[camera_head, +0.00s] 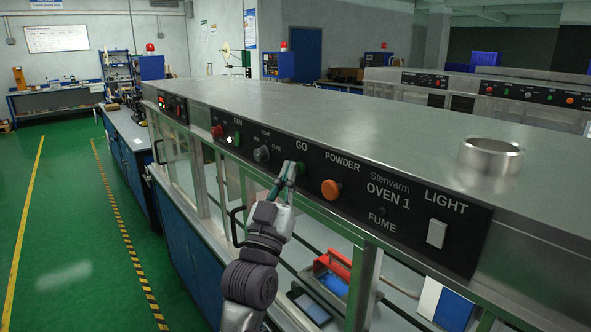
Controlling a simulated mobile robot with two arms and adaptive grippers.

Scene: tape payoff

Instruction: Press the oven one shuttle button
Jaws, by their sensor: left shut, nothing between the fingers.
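The oven one control panel (388,219) is a black strip along the front of a long steel cabinet, printed "OVEN 1". Below the word "GO" is a small green button (300,167), partly hidden by my fingers. My left gripper (289,171) is shut and empty, with its fingertips up at this button. I cannot tell whether they touch it or stand just in front of it. My right gripper is not in view.
An orange knob (331,189) sits close to the right, under "POWDER". A grey knob (262,154), a green switch (237,139) and a red button (217,132) are to the left. A white light switch (437,233) is at the far right. A metal ring (490,158) stands on top.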

